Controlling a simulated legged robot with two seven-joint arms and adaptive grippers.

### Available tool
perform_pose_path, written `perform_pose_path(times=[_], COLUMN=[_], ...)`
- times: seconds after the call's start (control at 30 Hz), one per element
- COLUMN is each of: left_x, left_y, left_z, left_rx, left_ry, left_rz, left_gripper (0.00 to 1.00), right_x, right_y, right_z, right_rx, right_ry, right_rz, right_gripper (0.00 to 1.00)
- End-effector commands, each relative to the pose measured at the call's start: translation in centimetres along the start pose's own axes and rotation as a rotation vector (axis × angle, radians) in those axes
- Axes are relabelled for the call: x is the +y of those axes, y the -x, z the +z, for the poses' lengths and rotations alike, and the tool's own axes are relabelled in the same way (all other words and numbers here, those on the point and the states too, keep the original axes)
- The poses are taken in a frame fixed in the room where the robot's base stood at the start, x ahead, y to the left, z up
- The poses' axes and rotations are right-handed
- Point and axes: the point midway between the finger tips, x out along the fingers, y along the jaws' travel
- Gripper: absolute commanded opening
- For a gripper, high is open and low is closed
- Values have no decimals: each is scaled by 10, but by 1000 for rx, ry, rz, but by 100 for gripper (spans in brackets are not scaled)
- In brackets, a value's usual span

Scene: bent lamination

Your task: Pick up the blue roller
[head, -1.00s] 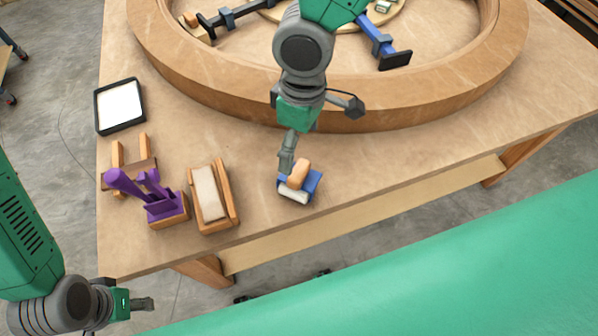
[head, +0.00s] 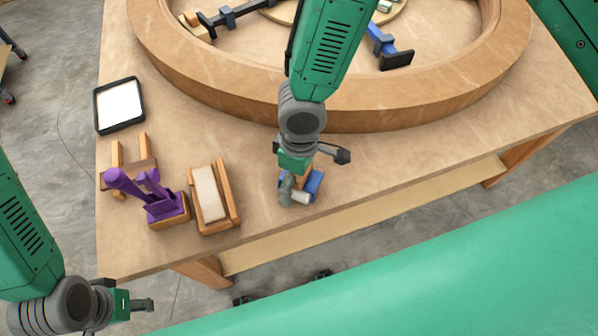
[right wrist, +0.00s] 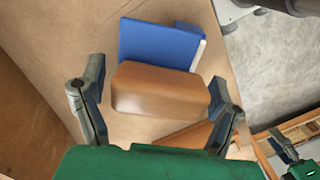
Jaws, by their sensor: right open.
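The blue roller (head: 315,184) is on the table near its front edge, with a blue body, a wooden handle and a white roller part (head: 302,197). My right gripper (head: 300,187) is low over it and hides much of it. In the right wrist view, the open fingers (right wrist: 153,95) are on either side of the wooden handle (right wrist: 160,90), with the blue body (right wrist: 160,45) beyond. Whether the fingers touch the handle is unclear. My left gripper (head: 142,304) is at the lower left, off the table and away from the roller; its opening is unclear.
Left of the roller are a wooden holder with a white pad (head: 209,194), purple tools (head: 150,190) in a wooden block, and a black tray (head: 119,105) with a white inside. A large curved wooden ring (head: 400,112) stands behind. The table (head: 420,150) to the right is clear.

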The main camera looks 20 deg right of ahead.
Motion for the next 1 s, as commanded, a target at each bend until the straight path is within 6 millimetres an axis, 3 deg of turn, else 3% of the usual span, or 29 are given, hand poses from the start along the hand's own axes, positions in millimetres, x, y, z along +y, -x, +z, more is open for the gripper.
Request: perform_pose_path(times=[0.1,0.27,0.37,0.67,1.0], left_x=[0,0,0,0,0], left_y=[0,0,0,1,4], left_z=[0,0,0,0,0], left_rx=[0,0,0,0,0], left_ry=[0,0,0,0,0], left_rz=[0,0,0,0,0], left_gripper=[40,40,40,40,40], right_x=[1,2,1,0,-6], right_y=[0,0,0,9,75], right_z=[1,2,1,1,0], right_rx=[0,0,-1,-2,3], right_ry=[0,0,0,-1,-2], right_rz=[0,-1,-1,1,1], right_gripper=[84,27,18,18,18])
